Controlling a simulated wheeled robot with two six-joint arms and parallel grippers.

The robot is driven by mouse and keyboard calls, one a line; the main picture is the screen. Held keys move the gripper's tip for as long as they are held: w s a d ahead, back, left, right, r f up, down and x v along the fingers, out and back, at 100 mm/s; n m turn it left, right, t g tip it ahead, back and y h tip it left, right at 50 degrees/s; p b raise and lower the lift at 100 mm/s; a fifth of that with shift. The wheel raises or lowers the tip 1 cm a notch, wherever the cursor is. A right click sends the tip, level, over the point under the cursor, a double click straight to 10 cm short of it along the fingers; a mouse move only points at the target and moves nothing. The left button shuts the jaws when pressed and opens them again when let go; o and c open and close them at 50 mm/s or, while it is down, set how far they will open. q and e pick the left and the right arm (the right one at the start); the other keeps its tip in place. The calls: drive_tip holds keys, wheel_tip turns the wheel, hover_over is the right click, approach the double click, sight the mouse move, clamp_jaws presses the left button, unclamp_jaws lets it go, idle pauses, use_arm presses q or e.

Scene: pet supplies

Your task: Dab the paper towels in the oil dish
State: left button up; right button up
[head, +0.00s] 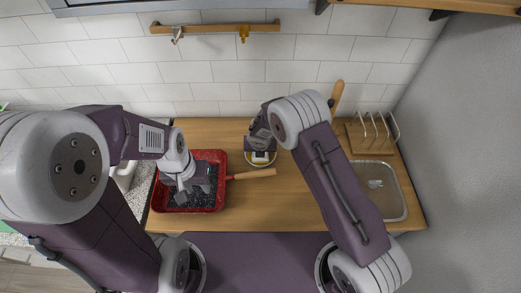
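A small round dish (248,161) with a yellowish rim stands on the wooden counter near the middle. A white patch that looks like the paper towels (261,157) shows inside its rim. My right gripper (261,150) points down right over the dish and appears shut on the paper towels; its fingertips are small and partly hidden by the wrist. My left gripper (189,191) is low over a red square pan (217,157) with a dark inside. Whether its fingers are open or touch the pan is unclear.
The pan's wooden handle (255,174) runs right, just in front of the dish. A metal tray (382,186) and a wooden rack (372,135) are at the right. A tiled wall with a hook rail (215,28) stands behind. Some counter (270,205) is bare in front.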

drive_tip(key=shift+s, duration=0.1)
wheel_tip(320, 180, up, 7)
drive_tip(key=p, duration=0.7)
idle(0.5)
